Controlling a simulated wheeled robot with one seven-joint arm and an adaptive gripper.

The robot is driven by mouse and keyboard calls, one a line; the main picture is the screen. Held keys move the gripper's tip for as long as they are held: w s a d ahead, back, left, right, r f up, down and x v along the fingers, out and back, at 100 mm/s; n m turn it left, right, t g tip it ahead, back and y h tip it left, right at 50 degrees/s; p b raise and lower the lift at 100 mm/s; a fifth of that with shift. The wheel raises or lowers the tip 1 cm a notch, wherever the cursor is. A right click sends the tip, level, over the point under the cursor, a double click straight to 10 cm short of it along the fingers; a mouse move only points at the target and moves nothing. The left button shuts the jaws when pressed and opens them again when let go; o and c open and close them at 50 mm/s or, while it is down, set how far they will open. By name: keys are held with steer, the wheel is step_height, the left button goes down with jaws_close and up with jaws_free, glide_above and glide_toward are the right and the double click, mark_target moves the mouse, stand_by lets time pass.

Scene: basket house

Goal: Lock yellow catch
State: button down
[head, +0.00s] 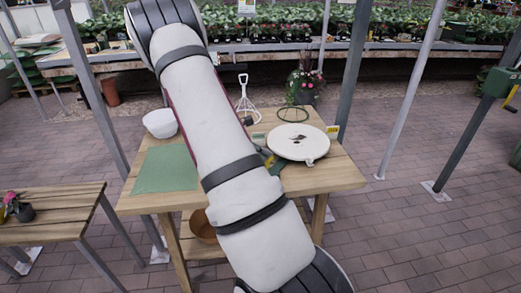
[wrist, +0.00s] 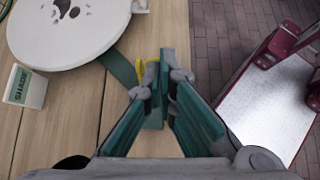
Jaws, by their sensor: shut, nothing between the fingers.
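The yellow catch (wrist: 140,68) shows in the wrist view as a small yellow piece just beyond my fingertips, partly covered by them. It lies by a dark green strip beside the round white disc (wrist: 65,30). My gripper (wrist: 166,78) is shut and empty, with its tips close to the catch; I cannot tell whether they touch it. In the head view the white disc (head: 298,141) lies on the wooden table (head: 330,178).
A green mat (head: 166,169) and a white bowl (head: 160,123) are on the table's left. A small SHADE sign (wrist: 26,86) stands beside the disc. Metal posts (head: 411,80) rise around the table.

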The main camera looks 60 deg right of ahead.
steer(key=shift+s+d+t+y+p, duration=0.8)
steer(key=shift+s+t+y+p, duration=0.1)
steer(key=shift+s+t+p, duration=0.15)
steer(key=shift+s+d+f, duration=0.1)
steer(key=shift+s+d, duration=0.2)
steer(key=shift+d, duration=0.05)
steer(key=shift+r+p, duration=0.6)
steer(key=shift+r, duration=0.25)
steer(key=shift+w+a+r+p, duration=0.2)
steer(key=shift+r+p, duration=0.1)
steer(key=shift+r, duration=0.1)
steer(key=v, duration=1.2)
steer(key=shift+s+r, duration=0.2)
steer(key=shift+r, duration=0.45)
